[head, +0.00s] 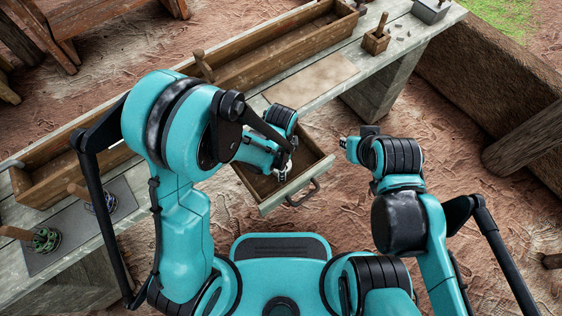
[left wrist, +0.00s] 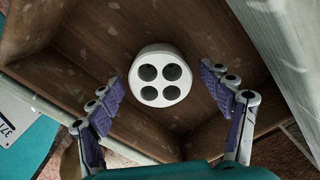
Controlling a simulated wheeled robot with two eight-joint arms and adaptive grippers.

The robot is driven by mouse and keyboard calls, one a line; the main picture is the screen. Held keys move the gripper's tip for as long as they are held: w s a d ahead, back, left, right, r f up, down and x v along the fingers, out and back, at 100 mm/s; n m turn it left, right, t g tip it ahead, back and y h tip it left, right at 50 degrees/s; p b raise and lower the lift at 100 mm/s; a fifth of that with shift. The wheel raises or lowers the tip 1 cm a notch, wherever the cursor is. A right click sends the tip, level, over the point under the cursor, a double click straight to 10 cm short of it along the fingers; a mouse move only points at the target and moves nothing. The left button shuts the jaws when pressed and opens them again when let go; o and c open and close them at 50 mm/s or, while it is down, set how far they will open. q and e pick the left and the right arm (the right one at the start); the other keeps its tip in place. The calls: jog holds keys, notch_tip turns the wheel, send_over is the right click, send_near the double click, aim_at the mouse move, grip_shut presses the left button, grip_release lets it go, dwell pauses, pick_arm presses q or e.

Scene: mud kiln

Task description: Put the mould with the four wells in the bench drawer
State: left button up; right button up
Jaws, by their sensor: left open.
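The mould with the four wells (left wrist: 161,84) is a round white block with dark holes. In the left wrist view it lies inside the open wooden bench drawer (left wrist: 92,45), wells facing me. In the head view the drawer (head: 275,204) is pulled out from the bench, with a metal handle on its front. My left gripper (head: 284,171) is over the drawer. In the left wrist view its purple-padded fingers (left wrist: 163,79) are open on either side of the mould, apart from it. The mould is hidden in the head view. My right gripper (head: 347,145) is empty, right of the drawer.
The bench (head: 391,57) runs diagonally behind, carrying a long wooden trough (head: 262,62), a small wooden box (head: 376,40) and a grey block (head: 430,10). A dark mat (head: 92,232) with a green item (head: 46,240) is at left. Bare ground lies right of the drawer.

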pick_arm(q)
notch_tip(320, 180, up, 12)
jog(key=p, duration=0.5)
jog(key=s+a+r+n+t, duration=0.2)
jog(key=a+r+n+t, duration=0.1)
jog(key=a+r+n, duration=0.4)
jog(key=s+a+r+n+t, duration=0.3)
jog(key=a+r+n, duration=0.4)
jog(key=a+n, duration=0.3)
jog(key=shift+a+r+n+t, duration=0.3)
jog(key=shift+a+r+t, duration=0.05)
jog(key=shift+a+t, duration=0.25)
